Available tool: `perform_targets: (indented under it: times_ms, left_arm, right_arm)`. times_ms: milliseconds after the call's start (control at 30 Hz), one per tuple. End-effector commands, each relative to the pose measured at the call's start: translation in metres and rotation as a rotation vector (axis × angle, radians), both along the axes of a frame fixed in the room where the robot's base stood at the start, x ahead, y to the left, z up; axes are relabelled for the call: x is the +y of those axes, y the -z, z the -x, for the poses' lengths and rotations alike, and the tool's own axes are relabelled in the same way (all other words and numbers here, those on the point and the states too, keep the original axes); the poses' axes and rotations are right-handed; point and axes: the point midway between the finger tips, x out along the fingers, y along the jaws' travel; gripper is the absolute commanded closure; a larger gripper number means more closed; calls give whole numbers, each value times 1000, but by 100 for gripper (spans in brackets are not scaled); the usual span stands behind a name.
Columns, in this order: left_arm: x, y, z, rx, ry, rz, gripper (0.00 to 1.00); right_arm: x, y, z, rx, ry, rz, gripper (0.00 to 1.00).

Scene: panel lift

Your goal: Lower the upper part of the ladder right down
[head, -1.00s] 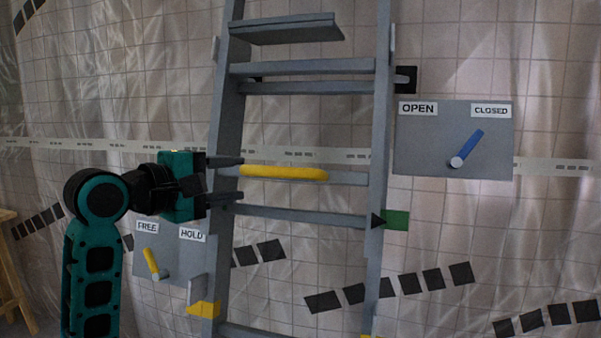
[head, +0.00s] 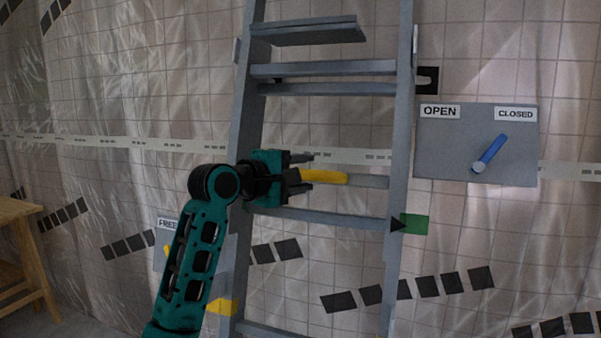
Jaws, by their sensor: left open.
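The grey ladder (head: 402,150) stands upright in the middle of the head view. A rung with a yellow grip (head: 332,178) crosses it at mid-height. My left gripper (head: 308,172) is open at this rung, one finger above the yellow grip and one below. The left part of the grip is hidden by the gripper, and I cannot tell if they touch. A black pointer (head: 396,224) on the right rail meets a green mark (head: 415,225). My right gripper is out of view.
A grey panel (head: 440,165) at right has a blue lever (head: 490,152) slanting up toward CLOSED. My left arm covers most of the FREE/HOLD panel (head: 160,260); a bit of its yellow lever (head: 167,251) shows. A wooden trestle (head: 20,215) stands far left.

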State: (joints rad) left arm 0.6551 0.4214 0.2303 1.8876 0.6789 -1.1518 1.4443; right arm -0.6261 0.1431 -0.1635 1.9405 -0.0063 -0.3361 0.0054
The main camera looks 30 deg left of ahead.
Motion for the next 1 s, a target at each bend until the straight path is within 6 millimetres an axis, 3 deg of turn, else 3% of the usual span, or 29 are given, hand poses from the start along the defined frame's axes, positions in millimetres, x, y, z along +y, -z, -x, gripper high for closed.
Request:
perform_targets:
  times_ms: [200,700,1000]
  left_arm:
    - [0,0,0,0,0,0,52]
    - [0,0,0,0,0,0,99]
    - [0,0,0,0,-1,0,100]
  right_arm:
    - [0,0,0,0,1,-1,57]
    - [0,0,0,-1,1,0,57]
    - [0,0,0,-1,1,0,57]
